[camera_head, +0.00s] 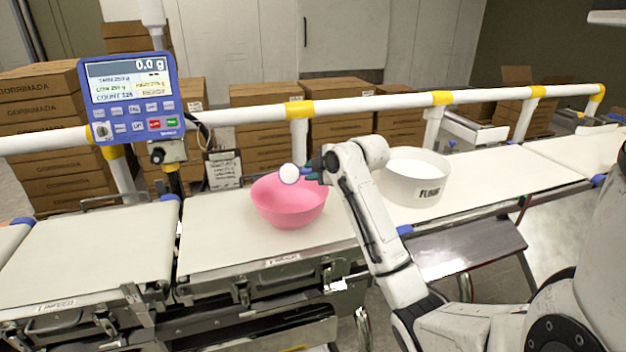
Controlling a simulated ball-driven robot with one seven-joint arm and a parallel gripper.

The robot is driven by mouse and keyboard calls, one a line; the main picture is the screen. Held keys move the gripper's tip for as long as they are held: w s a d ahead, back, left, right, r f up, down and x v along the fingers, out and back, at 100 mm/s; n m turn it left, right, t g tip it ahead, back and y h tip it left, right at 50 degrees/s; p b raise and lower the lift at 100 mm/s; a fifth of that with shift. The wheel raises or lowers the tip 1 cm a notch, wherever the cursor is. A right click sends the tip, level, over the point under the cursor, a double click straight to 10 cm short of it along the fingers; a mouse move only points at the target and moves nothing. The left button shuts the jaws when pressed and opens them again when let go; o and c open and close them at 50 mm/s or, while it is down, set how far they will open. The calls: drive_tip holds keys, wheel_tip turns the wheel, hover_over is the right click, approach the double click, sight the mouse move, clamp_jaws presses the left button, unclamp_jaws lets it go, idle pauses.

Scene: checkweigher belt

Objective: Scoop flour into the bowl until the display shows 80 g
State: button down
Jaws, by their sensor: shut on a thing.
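A pink bowl (290,208) stands upright on the white weighing belt, left of my arm. A white round tub (417,188) labelled FLOUR stands on the belt to the right, with pale contents. The display (127,95) on a blue panel reads 0.0 g. My gripper (313,172) is over the right side of the bowl, shut on a scoop (289,174) with a blue handle. The scoop's round head shows white over the bowl; I cannot tell whether that is flour. The bowl's bottom and my fingertips are partly hidden.
White guard rails (365,103) with yellow joints run behind the belt. Cardboard boxes (40,112) are stacked beyond them. A grey side shelf (470,248) sits in front of the belt at right. The belt left of the bowl is clear.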

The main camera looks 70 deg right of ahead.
drive_tip(key=shift+a+f+t+h+b, duration=0.1)
drive_tip(key=shift+f+t+h+b, duration=0.4)
drive_tip(key=shift+b, duration=1.35)
drive_tip(key=shift+s+r+n+t+h+b, duration=0.1)
drive_tip(key=shift+r+n+t+h+b, duration=0.25)
drive_tip(key=shift+b, duration=0.75)
drive_tip(key=shift+f, duration=0.1)
